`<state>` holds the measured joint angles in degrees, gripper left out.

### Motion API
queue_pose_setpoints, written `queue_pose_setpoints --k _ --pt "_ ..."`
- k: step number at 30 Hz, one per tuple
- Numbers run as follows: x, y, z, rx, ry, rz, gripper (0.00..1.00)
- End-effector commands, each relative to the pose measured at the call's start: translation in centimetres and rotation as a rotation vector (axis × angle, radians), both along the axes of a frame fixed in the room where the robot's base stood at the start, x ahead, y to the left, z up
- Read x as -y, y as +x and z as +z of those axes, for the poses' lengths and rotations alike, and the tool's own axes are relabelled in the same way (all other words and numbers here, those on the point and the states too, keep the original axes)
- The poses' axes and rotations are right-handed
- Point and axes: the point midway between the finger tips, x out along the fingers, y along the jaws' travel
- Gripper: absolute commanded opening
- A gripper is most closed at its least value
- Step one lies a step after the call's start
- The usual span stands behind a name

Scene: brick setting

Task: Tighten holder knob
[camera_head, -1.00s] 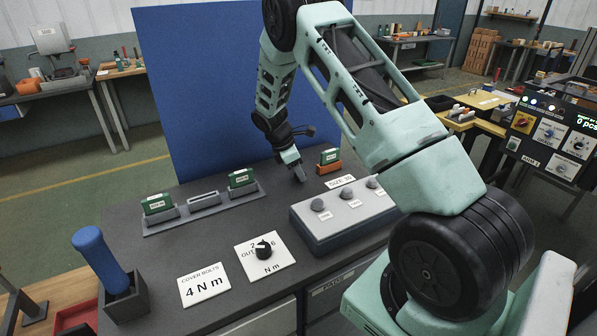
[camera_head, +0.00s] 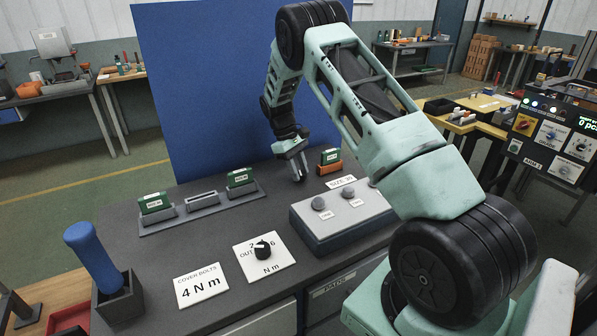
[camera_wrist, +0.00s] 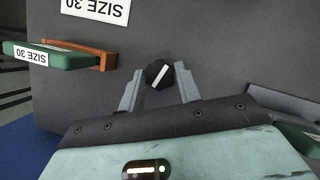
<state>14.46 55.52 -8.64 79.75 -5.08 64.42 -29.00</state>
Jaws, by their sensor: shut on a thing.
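A black knob (camera_wrist: 159,74) with a white pointer line sits on the dark bench top (camera_wrist: 225,45) in the wrist view, beside an orange holder (camera_wrist: 88,51). The holder carries a green block (camera_wrist: 40,57) labelled SIZE 30. In the head view the orange holder (camera_head: 330,168) and its green block (camera_head: 331,156) stand just right of my gripper (camera_head: 299,178). My gripper (camera_wrist: 159,80) is shut on the black knob, one finger on each side, pointing down at the bench. The knob is hidden by my fingers in the head view.
A grey box (camera_head: 340,216) with round knobs stands right in front. A grey rack (camera_head: 204,210) with two green blocks is left. Nearer are a torque dial card (camera_head: 279,264), a 4 Nm card (camera_head: 203,286) and a blue-handled tool (camera_head: 95,255). A blue panel (camera_head: 215,90) stands behind.

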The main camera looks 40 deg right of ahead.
Motion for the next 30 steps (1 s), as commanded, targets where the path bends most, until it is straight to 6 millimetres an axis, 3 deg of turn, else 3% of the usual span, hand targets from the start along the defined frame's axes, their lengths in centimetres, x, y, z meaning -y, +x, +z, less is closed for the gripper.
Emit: queue_pose_setpoints --k 9,25,26,27,28,30 --pt "0.08 0.07 0.01 0.002 0.000 -0.119 0.11" --pt "0.08 0.06 0.06 0.002 -0.001 -0.138 0.11" --pt "0.09 0.06 0.05 0.002 -0.001 -0.138 0.39" --pt "0.09 0.06 0.05 0.002 -0.001 -0.138 0.50" --pt "0.09 0.06 0.05 0.002 -0.001 -0.138 0.55" --pt "0.08 0.05 0.04 0.002 -0.001 -0.138 0.55"
